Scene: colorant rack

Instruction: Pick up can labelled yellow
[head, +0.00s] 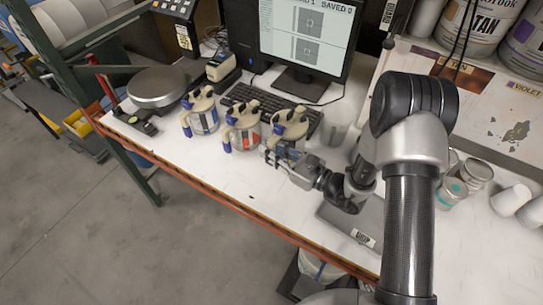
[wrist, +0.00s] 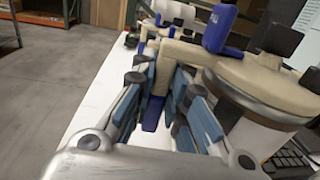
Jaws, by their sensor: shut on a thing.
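Three cans with beige lids and blue parts stand in a row on the white table: the left can (head: 204,115) with a blue label, the middle can (head: 246,138) with a red-orange patch, and the right can (head: 290,128). My gripper (head: 272,156) is at the front of the right can, whose lower part is partly hidden. In the wrist view, my gripper's fingers (wrist: 163,95) are closed around the beige and blue handle of the right can (wrist: 258,88). I cannot read a yellow label on any can.
Behind the cans are a keyboard (head: 259,101) and a monitor (head: 305,38). A round grey plate (head: 156,86) is at the left. Small jars (head: 474,172) and white cups (head: 512,198) stand at the right. The orange-edged table front (head: 215,191) is near the cans.

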